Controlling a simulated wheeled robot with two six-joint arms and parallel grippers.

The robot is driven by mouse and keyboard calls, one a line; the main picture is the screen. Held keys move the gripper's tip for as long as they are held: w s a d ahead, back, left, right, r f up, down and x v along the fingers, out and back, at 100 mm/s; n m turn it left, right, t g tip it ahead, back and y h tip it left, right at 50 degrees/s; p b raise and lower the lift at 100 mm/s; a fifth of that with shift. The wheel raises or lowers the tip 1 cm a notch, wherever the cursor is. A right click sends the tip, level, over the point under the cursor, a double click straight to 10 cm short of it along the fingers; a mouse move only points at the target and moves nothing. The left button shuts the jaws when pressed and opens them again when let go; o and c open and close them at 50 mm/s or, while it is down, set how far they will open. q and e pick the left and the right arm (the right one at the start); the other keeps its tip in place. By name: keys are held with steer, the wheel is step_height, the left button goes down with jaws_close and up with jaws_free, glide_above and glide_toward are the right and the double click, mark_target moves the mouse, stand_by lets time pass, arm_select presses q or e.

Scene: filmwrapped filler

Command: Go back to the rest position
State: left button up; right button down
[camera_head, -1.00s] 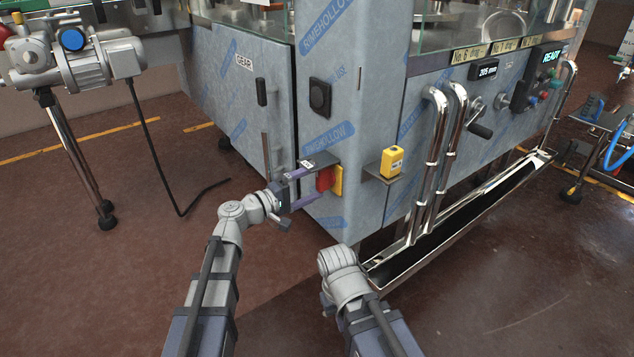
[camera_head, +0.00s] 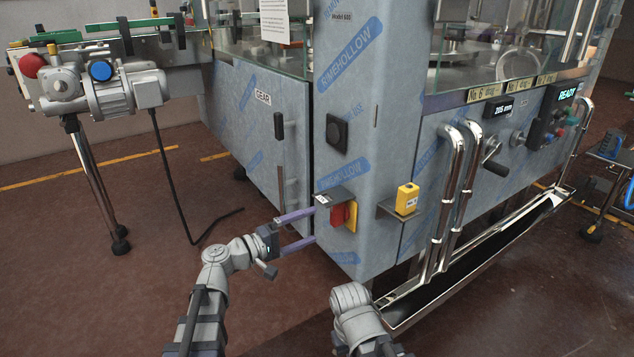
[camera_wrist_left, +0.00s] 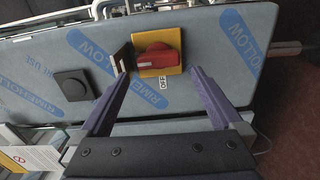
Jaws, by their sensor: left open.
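My left gripper (camera_head: 303,228) is open, its two purple fingers pointing at the front post of the film-wrapped machine. In the left wrist view the open fingers (camera_wrist_left: 160,80) stand on either side below a red rotary switch (camera_wrist_left: 158,62) on a yellow plate, with the word OFF beside it. The fingers hold nothing. In the head view the red switch (camera_head: 339,214) sits just beyond the fingertips. Whether a finger touches the post cannot be told. My right arm shows at the bottom centre, but its gripper is out of view.
A yellow block (camera_head: 407,198) sits on a small shelf right of the switch. Bent chrome pipes (camera_head: 451,190) and a long metal trough (camera_head: 480,262) run along the machine's right side. A motor on legs (camera_head: 121,93) stands at the left with a hanging black cable. The floor at lower left is clear.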

arm_select(q)
steer(key=s+d+f+m+g+y, duration=0.1)
steer(key=s+f+m+g+y, duration=0.2)
steer(key=f, duration=0.4)
steer(key=s+f+m+g+y, duration=0.2)
steer(key=s+f+g+y, duration=0.1)
steer(key=s+f, duration=0.3)
steer(key=s+a+f+m+g+y, duration=0.1)
steer(key=s+a+f+g+y, duration=0.1)
steer(key=s+a+f+y, duration=0.3)
steer(key=s+a+f+m+g+y, duration=0.1)
steer(key=s+a+f+g+y, duration=0.1)
steer(key=a+f+y, duration=0.3)
steer(key=s+d+r+m+p, duration=0.4)
steer(key=s+d+r+p, duration=0.3)
steer(key=d, duration=0.3)
step_height(320, 180, up, 38)
steer(key=w+p, duration=0.1)
steer(key=p, duration=3.6)
steer(key=shift+w+a+r+g, duration=0.15)
steer(key=shift+a+g, duration=0.15)
steer(key=shift+g, duration=0.1)
